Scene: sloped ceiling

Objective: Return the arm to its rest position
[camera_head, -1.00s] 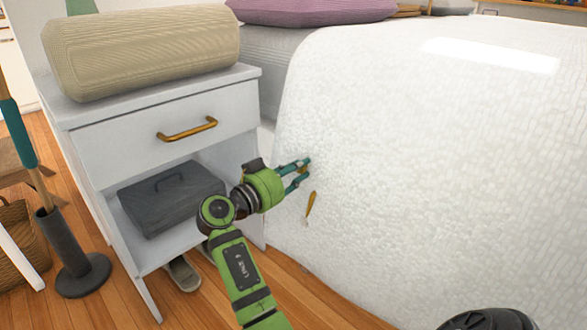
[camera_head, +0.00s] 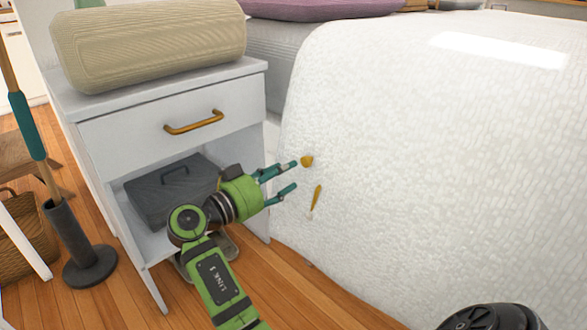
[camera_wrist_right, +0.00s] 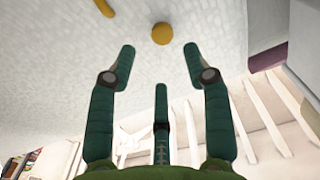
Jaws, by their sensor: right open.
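My right gripper (camera_head: 290,176) is in front of the side of the bed, to the right of the nightstand's open shelf. Its teal fingers are spread apart and empty. In the right wrist view the open fingers (camera_wrist_right: 160,58) show with a small round yellow-orange thing (camera_wrist_right: 161,34) just beyond their tips, against the white cover. The same small thing (camera_head: 307,161) shows beside the upper fingertip in the head view, apart from the fingers. My green right arm (camera_head: 215,280) reaches up from the bottom. My left gripper is not in view.
The white nightstand (camera_head: 100,132) carries a beige bolster (camera_head: 150,42) and holds a dark grey box (camera_head: 150,200). A thin yellow-handled item (camera_head: 317,195) lies against the bed's white cover (camera_head: 430,150). A dark holder with a teal-handled pole (camera_head: 70,235) stands at left.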

